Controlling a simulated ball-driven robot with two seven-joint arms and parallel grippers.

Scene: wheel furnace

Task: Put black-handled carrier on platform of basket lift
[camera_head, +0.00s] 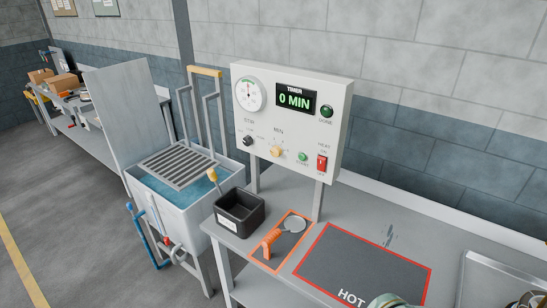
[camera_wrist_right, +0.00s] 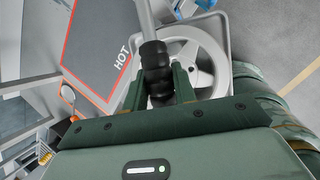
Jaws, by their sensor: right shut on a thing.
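My right gripper (camera_wrist_right: 158,84) is shut on the black ribbed handle (camera_wrist_right: 155,62) of the carrier in the right wrist view. A grey metal rod runs up from the handle. A pale spoked wheel (camera_wrist_right: 200,62) shows just beyond the fingers; I cannot tell whether it sits on the carrier. The basket lift's slatted grey platform (camera_head: 178,162) lies over the blue liquid of the white tank (camera_head: 190,215), in front of a grey frame with a yellow top bar (camera_head: 205,71). My left gripper is not in view.
The timer panel (camera_head: 290,118) stands on posts right of the tank. The bench holds a black bin (camera_head: 240,212), an orange-handled tool (camera_head: 272,240) and a dark HOT mat (camera_head: 365,265). A metal tray (camera_head: 490,275) is at the right. Open floor lies left of the tank.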

